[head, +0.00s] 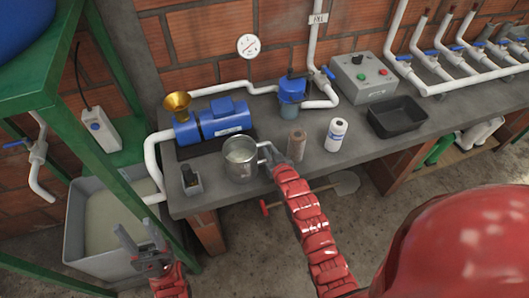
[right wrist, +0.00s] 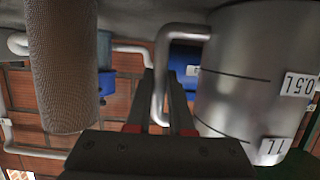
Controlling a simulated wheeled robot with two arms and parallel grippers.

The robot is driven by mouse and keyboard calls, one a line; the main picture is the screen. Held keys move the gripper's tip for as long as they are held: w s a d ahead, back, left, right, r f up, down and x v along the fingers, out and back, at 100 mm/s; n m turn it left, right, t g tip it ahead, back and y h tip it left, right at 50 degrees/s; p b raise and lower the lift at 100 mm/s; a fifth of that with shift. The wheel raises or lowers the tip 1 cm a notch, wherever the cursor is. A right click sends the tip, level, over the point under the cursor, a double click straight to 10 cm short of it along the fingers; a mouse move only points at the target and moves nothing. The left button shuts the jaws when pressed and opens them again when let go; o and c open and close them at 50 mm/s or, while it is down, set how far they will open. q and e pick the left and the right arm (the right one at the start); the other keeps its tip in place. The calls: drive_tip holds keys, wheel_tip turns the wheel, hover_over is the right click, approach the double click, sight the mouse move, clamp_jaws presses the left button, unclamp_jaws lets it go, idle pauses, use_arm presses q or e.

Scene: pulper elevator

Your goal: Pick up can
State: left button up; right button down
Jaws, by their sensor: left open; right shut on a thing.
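A grey metal can (head: 240,160) with a side handle and volume marks stands at the front of the bench. It holds something pale. It also shows in the right wrist view (right wrist: 235,85), with 0.5 L and 1 L labels. My right gripper (head: 268,156) reaches the can's handle from the right. In the right wrist view, its fingers (right wrist: 165,105) are shut on the handle (right wrist: 162,70). The can appears to rest on the bench. My left gripper (head: 137,234) is open and empty, low at the left, in front of the basin.
A brown cylinder (head: 297,144) stands just right of my right gripper; it is close in the right wrist view (right wrist: 62,65). A white bottle (head: 336,134) and black tray (head: 397,117) are farther right. A blue pump (head: 213,122) stands behind the can, a small grey holder (head: 192,182) left.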

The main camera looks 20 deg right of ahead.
sight(270, 146)
drive_tip(key=shift+r+b, duration=0.35)
drive_tip(key=shift+r, duration=0.3)
drive_tip(key=shift+r+b, duration=0.65)
drive_tip(key=shift+r, duration=0.25)
drive_tip(key=a+f+v, duration=0.1)
drive_tip(key=v, duration=0.6)
drive_tip(key=s+a+f+v, duration=0.1)
drive_tip(key=v, duration=0.7)
drive_tip(key=shift+s+f+b, duration=0.25)
drive_tip(key=shift+s+b, duration=0.05)
drive_tip(key=shift+b, duration=0.05)
